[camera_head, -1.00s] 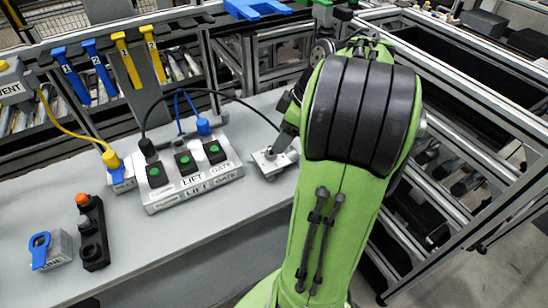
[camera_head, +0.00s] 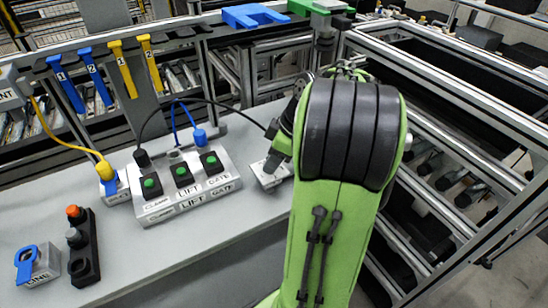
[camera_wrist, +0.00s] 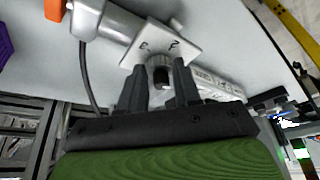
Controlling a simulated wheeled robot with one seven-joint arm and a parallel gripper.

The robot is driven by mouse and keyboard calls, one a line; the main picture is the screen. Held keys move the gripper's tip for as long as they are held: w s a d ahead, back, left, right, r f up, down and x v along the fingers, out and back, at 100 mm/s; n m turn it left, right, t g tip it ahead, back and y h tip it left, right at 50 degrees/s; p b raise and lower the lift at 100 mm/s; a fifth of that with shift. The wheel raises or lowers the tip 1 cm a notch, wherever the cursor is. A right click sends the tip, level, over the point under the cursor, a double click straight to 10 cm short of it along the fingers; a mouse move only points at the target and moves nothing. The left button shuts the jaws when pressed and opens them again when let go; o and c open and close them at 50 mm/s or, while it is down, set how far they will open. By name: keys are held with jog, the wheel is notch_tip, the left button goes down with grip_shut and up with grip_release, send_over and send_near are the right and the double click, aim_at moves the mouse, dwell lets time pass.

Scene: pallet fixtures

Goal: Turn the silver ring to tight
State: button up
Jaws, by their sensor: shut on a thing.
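A small light-grey plate fixture (camera_head: 265,175) stands at the bench's right end, by my arm. In the wrist view the plate (camera_wrist: 178,42) carries small dark marks. The silver ring (camera_wrist: 160,60) stands out from the plate, with a dark round end toward me. My gripper (camera_wrist: 161,76) has one finger on each side of it and is shut on it. The fingers hide the ring's sides, and I cannot read its turn from the marks. In the head view my arm hides the ring and most of my gripper (camera_head: 278,148).
A grey box with green buttons (camera_head: 185,182) stands left of the fixture. A black cable (camera_head: 215,92) arches over it toward my gripper. A black holder with an orange knob (camera_head: 82,245) and a blue-handled block (camera_head: 38,264) stand farther left. Rails and frames fill the right.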

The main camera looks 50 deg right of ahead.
jog(key=shift+m, duration=0.3)
jog(key=m, duration=0.1)
jog(key=m+h, duration=0.1)
jog(key=m+b, duration=0.1)
jog(key=m, duration=0.1)
jog(key=shift+a+t+h, duration=0.3)
jog(key=shift+h, duration=0.1)
jog(key=m, duration=0.2)
jog(key=m+h, duration=0.2)
jog(key=m, duration=0.1)
jog(key=shift+a+m+b, duration=0.25)
jog(key=shift+m+b, duration=0.05)
jog(key=shift+b, duration=0.05)
jog(key=m+h, duration=0.1)
jog(key=m, duration=0.1)
jog(key=m+g, duration=0.1)
jog(key=m, duration=0.2)
jog(key=shift+w+a+g+h+p, duration=0.2)
jog(key=shift+g+h+p, duration=0.1)
jog(key=shift+h, duration=0.1)
jog(key=shift+w+m+g+h+p, duration=0.1)
jog(key=shift+m+g+h+p, duration=0.25)
jog(key=shift+m, duration=0.85)
jog(key=shift+m+g+h+p, duration=0.15)
jog(key=shift+m+g, duration=0.3)
jog(key=shift+m, duration=0.75)
jog(key=o, duration=1.1)
jog(key=shift+c, duration=0.2)
jog(key=shift+r, duration=0.1)
